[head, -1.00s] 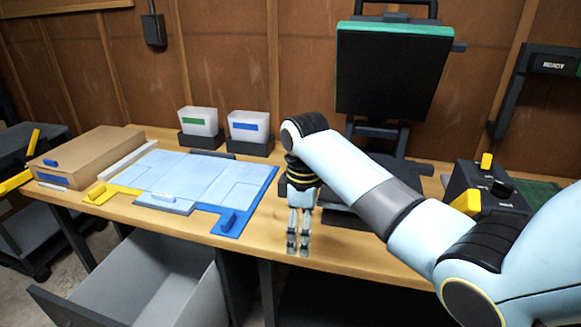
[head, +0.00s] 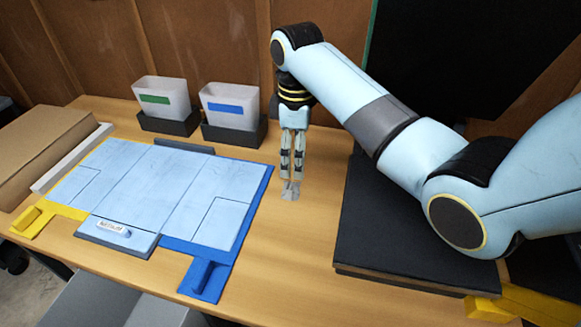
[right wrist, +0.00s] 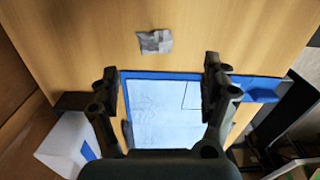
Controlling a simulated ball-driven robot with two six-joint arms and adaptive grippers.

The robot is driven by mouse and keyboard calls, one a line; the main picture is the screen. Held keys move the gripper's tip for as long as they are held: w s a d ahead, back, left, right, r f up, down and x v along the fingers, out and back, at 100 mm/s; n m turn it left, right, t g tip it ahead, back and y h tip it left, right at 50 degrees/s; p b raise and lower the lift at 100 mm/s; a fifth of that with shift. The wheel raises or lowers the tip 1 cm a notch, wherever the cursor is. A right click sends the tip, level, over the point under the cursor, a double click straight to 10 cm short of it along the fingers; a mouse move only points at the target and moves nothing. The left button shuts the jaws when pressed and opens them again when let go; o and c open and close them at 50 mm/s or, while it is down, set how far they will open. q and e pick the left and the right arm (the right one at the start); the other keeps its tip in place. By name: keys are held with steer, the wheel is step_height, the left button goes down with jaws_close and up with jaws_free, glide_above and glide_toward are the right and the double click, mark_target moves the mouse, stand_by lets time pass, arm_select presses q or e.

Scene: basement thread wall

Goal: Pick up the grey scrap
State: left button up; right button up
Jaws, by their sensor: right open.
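The grey scrap (right wrist: 155,41) is a small crumpled grey piece lying flat on bare wood, in the upper middle of the right wrist view. My right gripper (right wrist: 160,74) is open and empty there, its two fingers spread apart, with the scrap above the gap between them in the picture. In the head view my right gripper (head: 291,190) points down over the wooden bench, just right of the blue-edged mat. My left gripper is not in view.
A pale blue mat (head: 150,185) with yellow and blue edges lies left of the gripper. Two white bins, green-labelled (head: 158,98) and blue-labelled (head: 230,105), stand behind it in dark holders. A black slab (head: 400,245) lies to the right. Bare bench (head: 290,245) shows between.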

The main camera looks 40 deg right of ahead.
glide_above(293, 186)
steer(key=s, duration=0.1)
step_height(293, 186, down, 5)
steer(key=shift+a+r, duration=0.15)
steer(key=shift+f, duration=0.3)
steer(key=f, duration=0.2)
steer(key=w+f+b, duration=0.1)
steer(key=f, duration=0.1)
steer(key=shift+f, duration=0.7)
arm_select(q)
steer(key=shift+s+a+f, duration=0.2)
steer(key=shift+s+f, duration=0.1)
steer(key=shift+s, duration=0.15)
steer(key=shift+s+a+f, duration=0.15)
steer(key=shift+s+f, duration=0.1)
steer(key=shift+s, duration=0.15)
arm_select(e)
steer(key=shift+c, duration=0.9)
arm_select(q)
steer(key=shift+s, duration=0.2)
arm_select(e)
steer(key=c, duration=0.6)
